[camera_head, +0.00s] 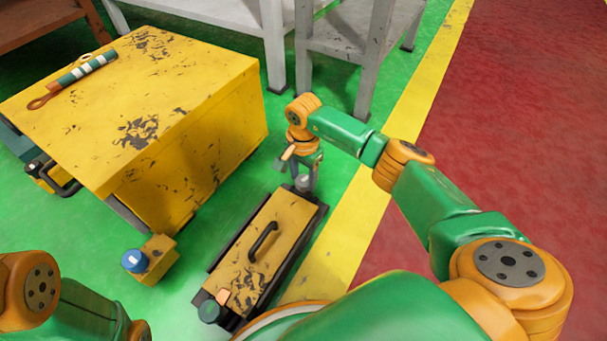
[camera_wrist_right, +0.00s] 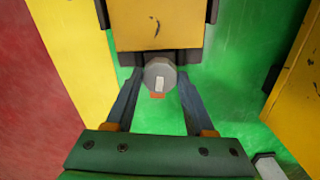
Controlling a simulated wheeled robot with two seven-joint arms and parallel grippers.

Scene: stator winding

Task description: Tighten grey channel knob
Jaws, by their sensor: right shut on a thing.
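The grey knob (camera_head: 302,183) is at the far end of a low yellow channel box (camera_head: 285,215) with a black handle on top. In the right wrist view the knob (camera_wrist_right: 158,70) is a grey faceted disc with a pale mark on its face and a small orange piece at its lower edge. My right gripper (camera_head: 306,177) points down at the knob. In the right wrist view its two fingers (camera_wrist_right: 160,82) are shut on the knob, one on each side. My left gripper is out of view; only parts of my left arm show at the lower left.
A dark green knob (camera_head: 209,311) is at the box's near end. A blue knob (camera_head: 134,260) sits on a small yellow block beside a large yellow cabinet (camera_head: 210,100). A green-and-white tool (camera_head: 80,75) lies on the cabinet. Grey tables (camera_head: 365,30) stand behind. Green floor separates cabinet and box.

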